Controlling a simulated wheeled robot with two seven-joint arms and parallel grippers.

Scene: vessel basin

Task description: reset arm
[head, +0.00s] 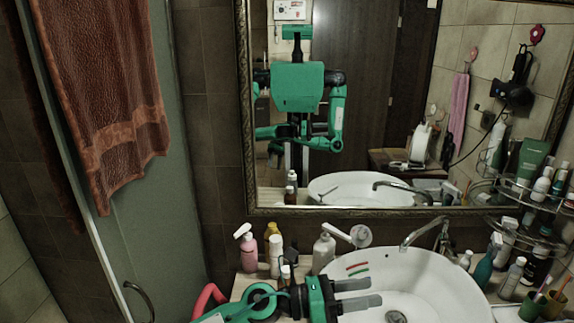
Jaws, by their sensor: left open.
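My left gripper (357,293) is low in the head view, over the left part of the white basin (447,300). Its two grey fingers are spread apart and point right, with nothing between them. My left arm comes in from the bottom left, green and black. My right gripper does not show directly. A mirror (390,100) behind the basin reflects my green body and arm.
Several bottles, including a pink spray bottle (247,250) and a white pump bottle (323,253), stand behind my left arm. A faucet (425,233) rises at the basin's back. A crowded wire rack (520,190) stands right. A brown towel (105,95) hangs left.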

